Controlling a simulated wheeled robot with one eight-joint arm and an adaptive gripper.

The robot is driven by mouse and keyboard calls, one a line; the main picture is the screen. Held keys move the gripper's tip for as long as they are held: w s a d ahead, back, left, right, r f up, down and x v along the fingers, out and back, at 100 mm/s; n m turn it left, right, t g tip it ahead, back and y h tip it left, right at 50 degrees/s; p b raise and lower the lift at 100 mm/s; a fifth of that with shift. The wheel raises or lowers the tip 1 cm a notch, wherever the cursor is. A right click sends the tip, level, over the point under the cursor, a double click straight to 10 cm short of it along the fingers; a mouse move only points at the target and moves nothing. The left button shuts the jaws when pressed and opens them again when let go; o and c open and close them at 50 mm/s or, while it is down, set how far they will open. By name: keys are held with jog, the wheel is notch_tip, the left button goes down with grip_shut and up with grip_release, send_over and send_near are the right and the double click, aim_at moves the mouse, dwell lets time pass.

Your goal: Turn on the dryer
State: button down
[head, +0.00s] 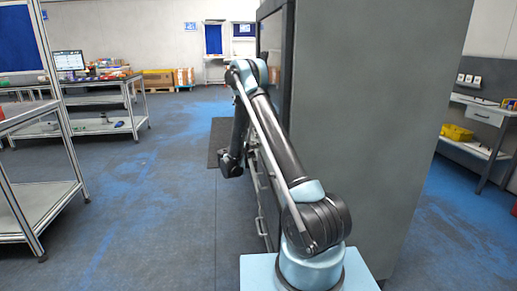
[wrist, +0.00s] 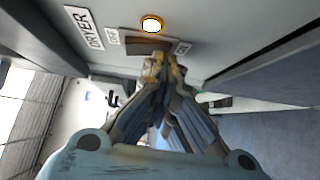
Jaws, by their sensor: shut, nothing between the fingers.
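In the wrist view, the dryer panel (wrist: 215,30) is a pale grey surface with a white DRYER label (wrist: 84,27). A round lamp or button (wrist: 151,24) on it glows white with an orange rim. Below it is a brown switch (wrist: 147,45) between two small labels too blurred to read surely. My gripper (wrist: 163,66) is shut and empty, its fingertips right at the lower edge of the switch. I cannot tell whether they touch it. In the head view, my arm reaches along the left side of a large grey cabinet (head: 350,120); the panel is hidden there.
Metal shelf tables (head: 95,102) stand at the left, one with a monitor (head: 69,61). A bench with a yellow bin (head: 457,133) is at the right. The floor (head: 150,200) left of my arm is clear. A dark mat (head: 219,140) lies beside the cabinet.

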jog(key=s+a+f, duration=0.1)
jog(key=s+a, duration=0.6)
jog(key=a, duration=0.3)
jog(key=shift+s+a+f, duration=0.2)
jog(key=shift+s+f, duration=0.2)
